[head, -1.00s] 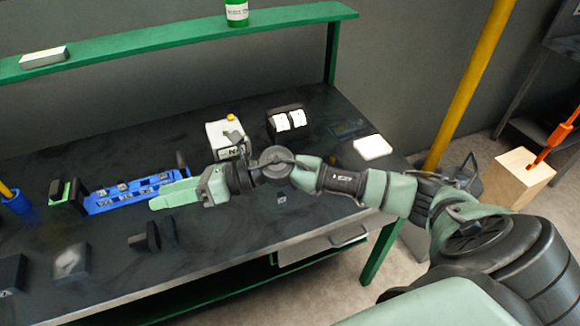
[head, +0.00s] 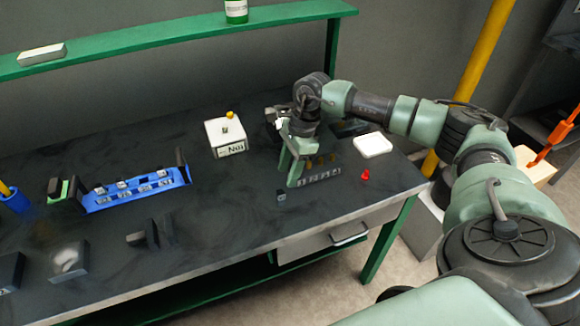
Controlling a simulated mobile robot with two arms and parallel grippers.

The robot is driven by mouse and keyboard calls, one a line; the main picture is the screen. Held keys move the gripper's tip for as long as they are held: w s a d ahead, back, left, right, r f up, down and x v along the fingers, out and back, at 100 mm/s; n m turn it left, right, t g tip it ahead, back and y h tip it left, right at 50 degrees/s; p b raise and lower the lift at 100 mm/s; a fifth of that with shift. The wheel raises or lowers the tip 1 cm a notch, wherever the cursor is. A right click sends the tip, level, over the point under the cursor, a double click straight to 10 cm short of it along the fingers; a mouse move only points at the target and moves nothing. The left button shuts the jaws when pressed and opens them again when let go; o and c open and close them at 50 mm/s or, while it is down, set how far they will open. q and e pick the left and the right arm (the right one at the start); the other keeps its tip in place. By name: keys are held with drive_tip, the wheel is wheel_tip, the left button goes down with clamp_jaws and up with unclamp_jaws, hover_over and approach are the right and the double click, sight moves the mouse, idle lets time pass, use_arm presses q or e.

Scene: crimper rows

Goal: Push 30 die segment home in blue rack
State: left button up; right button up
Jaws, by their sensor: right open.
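The blue rack (head: 137,198) lies on the dark bench at the left, with several small grey die segments in two rows. Their numbers are too small to read, so I cannot tell which is the 30 die segment. A small dark block (head: 281,196) lies apart on the bench, right of the rack. My right gripper (head: 290,171) points down, open, above the bench just behind that block and well to the right of the rack. I see nothing between its fingers. My left gripper is not in view.
A row of small grey pieces (head: 319,177) lies just right of my right gripper. A red piece (head: 365,175) and a white pad (head: 372,145) are farther right. A white box with a yellow knob (head: 226,139) stands behind. Bench between rack and gripper is clear.

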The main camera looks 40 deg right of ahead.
sight(281, 191)
drive_tip(key=b+x, duration=0.5)
drive_tip(key=x, duration=0.4)
drive_tip(key=shift+f, duration=0.1)
clamp_jaws()
drive_tip(key=shift+w+r, duration=0.1)
drive_tip(key=shift+r, duration=0.15)
drive_tip(key=shift+r+p, duration=0.85)
drive_tip(key=shift+r, duration=1)
